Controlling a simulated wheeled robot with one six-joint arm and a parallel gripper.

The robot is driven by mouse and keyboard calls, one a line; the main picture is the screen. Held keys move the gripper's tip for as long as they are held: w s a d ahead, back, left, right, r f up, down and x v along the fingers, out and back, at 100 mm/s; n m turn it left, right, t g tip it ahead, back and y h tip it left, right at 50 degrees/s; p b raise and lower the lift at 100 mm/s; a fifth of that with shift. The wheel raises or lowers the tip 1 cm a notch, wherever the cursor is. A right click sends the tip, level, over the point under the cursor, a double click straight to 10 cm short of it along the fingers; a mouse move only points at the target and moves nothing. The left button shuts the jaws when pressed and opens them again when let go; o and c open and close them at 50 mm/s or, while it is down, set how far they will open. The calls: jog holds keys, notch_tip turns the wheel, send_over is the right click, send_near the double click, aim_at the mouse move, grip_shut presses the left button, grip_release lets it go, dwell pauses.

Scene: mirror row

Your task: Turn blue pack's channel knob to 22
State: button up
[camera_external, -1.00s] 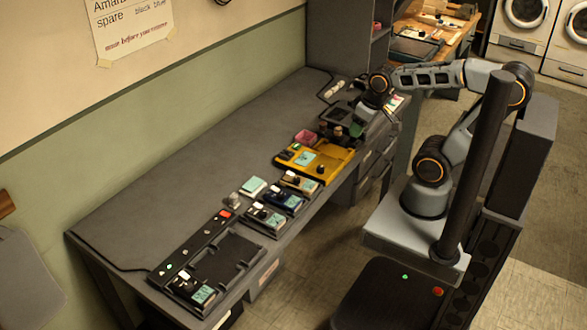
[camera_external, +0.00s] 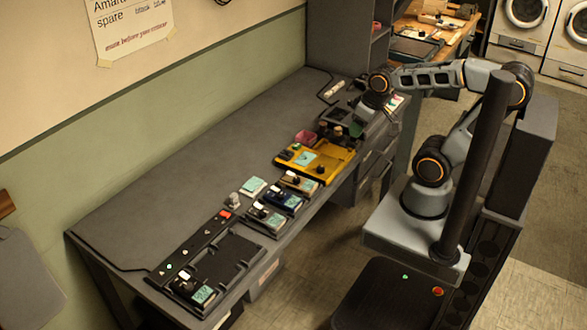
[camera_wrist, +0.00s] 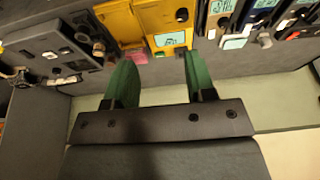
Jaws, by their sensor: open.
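The blue pack (camera_external: 280,202) sits on the desk in the row of small packs, between a black pack and a tan pack. It has a pale screen and a white part on top; its knob is too small to read. In the wrist view a dark pack with a pale screen (camera_wrist: 265,5) at the top right may be the blue one; I cannot tell surely. My gripper (camera_wrist: 155,65) is open and empty, its two green fingers apart beneath the yellow unit. In the external view my gripper (camera_external: 357,130) is at the far end of the desk, well away from the blue pack.
The yellow unit (camera_external: 325,170) with a screen and black knob stands between my gripper and the packs. A pink box (camera_external: 305,137) sits behind it. A black pack (camera_external: 262,219) and a long dark tray (camera_external: 232,257) lie nearer. The desk's back half is clear.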

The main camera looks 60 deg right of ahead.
jog(key=shift+a, duration=0.1)
jog(key=m+g+b, duration=0.2)
jog(key=g, duration=0.2)
send_over(281, 195)
notch_tip(281, 195, down, 3)
jog(key=shift+m, duration=0.3)
notch_tip(281, 195, down, 13)
jog(key=shift+w+f, duration=0.1)
jog(key=shift+c, duration=0.3)
